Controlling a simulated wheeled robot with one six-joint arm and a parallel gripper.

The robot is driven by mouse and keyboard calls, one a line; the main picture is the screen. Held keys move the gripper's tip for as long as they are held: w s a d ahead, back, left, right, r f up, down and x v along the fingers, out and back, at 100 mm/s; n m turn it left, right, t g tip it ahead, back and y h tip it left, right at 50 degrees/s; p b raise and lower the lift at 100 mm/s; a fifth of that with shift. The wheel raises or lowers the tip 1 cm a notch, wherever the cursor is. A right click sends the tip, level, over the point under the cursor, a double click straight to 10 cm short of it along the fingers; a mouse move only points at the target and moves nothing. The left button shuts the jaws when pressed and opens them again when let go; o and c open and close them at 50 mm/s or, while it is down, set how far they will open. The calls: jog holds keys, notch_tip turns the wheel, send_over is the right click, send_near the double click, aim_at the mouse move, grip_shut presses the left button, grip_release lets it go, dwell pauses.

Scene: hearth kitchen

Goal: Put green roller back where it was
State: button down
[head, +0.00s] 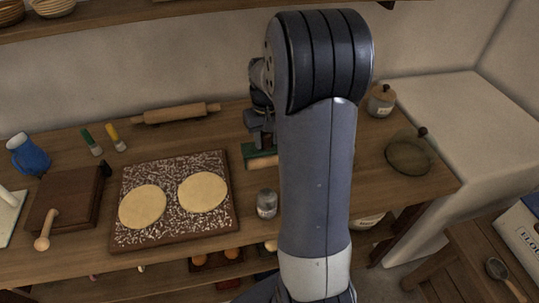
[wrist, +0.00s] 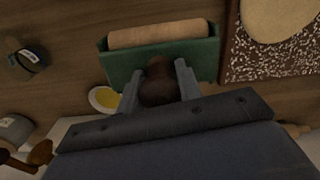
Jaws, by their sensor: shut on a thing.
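The green roller (wrist: 180,57) has a green body, a tan wooden cylinder and a dark brown handle. In the wrist view my gripper (wrist: 159,66) is shut on the brown handle, one finger on each side. In the head view the green roller (head: 263,161) is just right of the far right corner of the dough board (head: 122,243), partly hidden by my arm. The board carries two pale dough rounds (head: 143,207) (head: 203,192). I cannot tell whether the roller touches the table or hangs just above it.
A wooden rolling pin (head: 177,114) lies at the back. A glass jar (head: 266,204) stands in front of the roller. A pot (head: 381,100) and a green lidded dish (head: 408,155) stand at the right. A small yellow-filled dish (wrist: 104,99) is near my gripper.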

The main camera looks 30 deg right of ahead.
aim_at(267, 154)
notch_tip(267, 154, down, 6)
jog(key=shift+r, duration=0.25)
jog(key=shift+s+f+b, duration=0.2)
jog(key=shift+f+b, duration=0.15)
jog(key=shift+f, duration=0.3)
jog(key=c, duration=1.2)
grip_release()
jog(key=shift+s+a+f, duration=0.1)
jog(key=shift+s, duration=0.05)
jog(key=shift+o, duration=1)
jog(key=shift+r+p, duration=0.35)
jog(key=shift+r, duration=0.05)
jog(key=r, duration=1.2)
jog(key=shift+w+r, duration=0.25)
jog(key=shift+r, duration=0.15)
